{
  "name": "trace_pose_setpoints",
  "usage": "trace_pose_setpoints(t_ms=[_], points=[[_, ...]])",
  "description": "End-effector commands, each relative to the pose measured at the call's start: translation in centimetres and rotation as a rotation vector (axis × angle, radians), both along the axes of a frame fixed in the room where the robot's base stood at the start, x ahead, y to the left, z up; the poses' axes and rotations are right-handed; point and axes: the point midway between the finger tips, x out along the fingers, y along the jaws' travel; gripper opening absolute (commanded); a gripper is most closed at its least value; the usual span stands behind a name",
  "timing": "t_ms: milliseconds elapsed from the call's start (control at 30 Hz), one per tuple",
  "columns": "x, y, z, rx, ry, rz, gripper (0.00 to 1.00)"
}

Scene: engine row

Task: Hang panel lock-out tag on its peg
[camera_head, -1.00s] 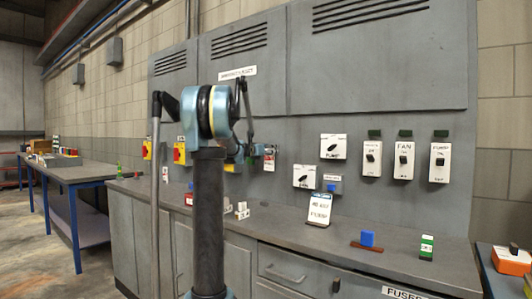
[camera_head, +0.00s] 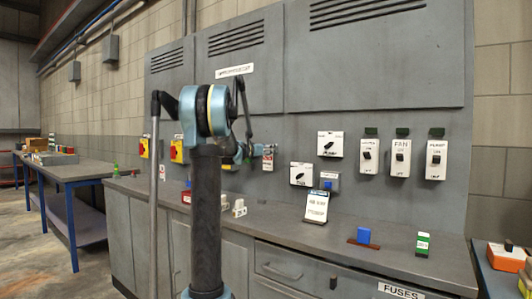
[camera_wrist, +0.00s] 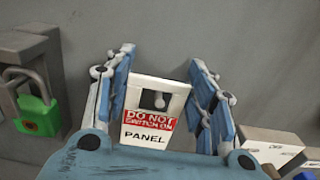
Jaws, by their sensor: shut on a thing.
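The panel lock-out tag (camera_wrist: 150,135) is a white plate with a red band reading "DO NOT SWITCH ON" and "PANEL" below. In the wrist view it stands nearly upright between the two blue fingers of my gripper (camera_wrist: 163,85), which is shut on it. A small pale knob, perhaps the peg (camera_wrist: 160,101), shows in the dark opening near the tag's top. I cannot tell whether it passes through the opening. In the head view the tag (camera_head: 268,158) is close to the grey cabinet front, right of my gripper (camera_head: 248,154), which is partly hidden behind my arm.
A green padlock (camera_wrist: 38,117) hangs left of my gripper. White switch boxes (camera_head: 330,144) are on the panel to the right.

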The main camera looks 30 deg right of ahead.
Motion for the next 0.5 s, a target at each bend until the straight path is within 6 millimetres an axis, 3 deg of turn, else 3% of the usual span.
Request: trace_pose_setpoints(t_ms=[133, 167, 233, 267, 500], points=[[0.0, 0.0, 0.0, 0.0, 0.0, 0.0, 0.32], [0.0, 0.0, 0.0, 0.0, 0.0, 0.0, 0.55], [0.0, 0.0, 0.0, 0.0, 0.0, 0.0, 0.7], [0.0, 0.0, 0.0, 0.0, 0.0, 0.0, 0.73], [0.0, 0.0, 0.0, 0.0, 0.0, 0.0, 0.73]])
